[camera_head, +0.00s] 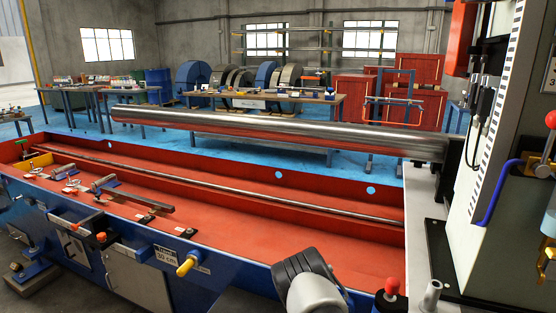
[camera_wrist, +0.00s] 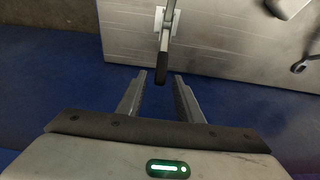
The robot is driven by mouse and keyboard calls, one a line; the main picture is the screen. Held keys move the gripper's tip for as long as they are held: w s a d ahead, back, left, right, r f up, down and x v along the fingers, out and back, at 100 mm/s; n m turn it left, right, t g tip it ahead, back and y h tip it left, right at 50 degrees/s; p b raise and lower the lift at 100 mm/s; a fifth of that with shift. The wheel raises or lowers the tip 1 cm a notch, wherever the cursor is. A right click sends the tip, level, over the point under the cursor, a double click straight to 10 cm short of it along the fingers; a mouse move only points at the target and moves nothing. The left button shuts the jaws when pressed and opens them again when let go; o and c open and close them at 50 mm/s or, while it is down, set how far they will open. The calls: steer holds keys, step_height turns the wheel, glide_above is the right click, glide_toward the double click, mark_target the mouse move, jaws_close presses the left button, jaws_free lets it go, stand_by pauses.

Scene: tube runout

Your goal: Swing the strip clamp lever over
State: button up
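A lever with a black grip (camera_wrist: 162,68) and a metal shaft shows at the top middle of the wrist view. Its shaft rises from a small white mount (camera_wrist: 168,20) on a grey metal surface. My gripper (camera_wrist: 161,76) is open, with its two grey fingers apart. The end of the black grip appears between the fingertips, and gaps show on both sides. I cannot tell how far it lies in depth. In the head view I cannot pick out this lever or my fingers; part of my arm shows at the bottom.
The grey metal plate (camera_wrist: 230,40) lies beyond a blue surface (camera_wrist: 250,105) in the wrist view. The head view shows a long red trough (camera_head: 230,215) with a blue front, a long steel tube (camera_head: 290,132) above it, and a yellow handle (camera_head: 186,265) on the front.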

steer(key=shift+w+d+p+v, duration=0.1)
steer(key=shift+w+p+v, duration=0.15)
steer(key=shift+p+v, duration=0.65)
steer(key=shift+w+d+p+v, duration=0.1)
steer(key=shift+w+p+v, duration=0.2)
steer(key=shift+v, duration=1.05)
steer(key=shift+w+d+p+v, duration=0.1)
steer(key=shift+w+p+v, duration=0.1)
steer(key=shift+p+v, duration=0.7)
steer(key=shift+s+r, duration=0.1)
steer(key=shift+r, duration=0.35)
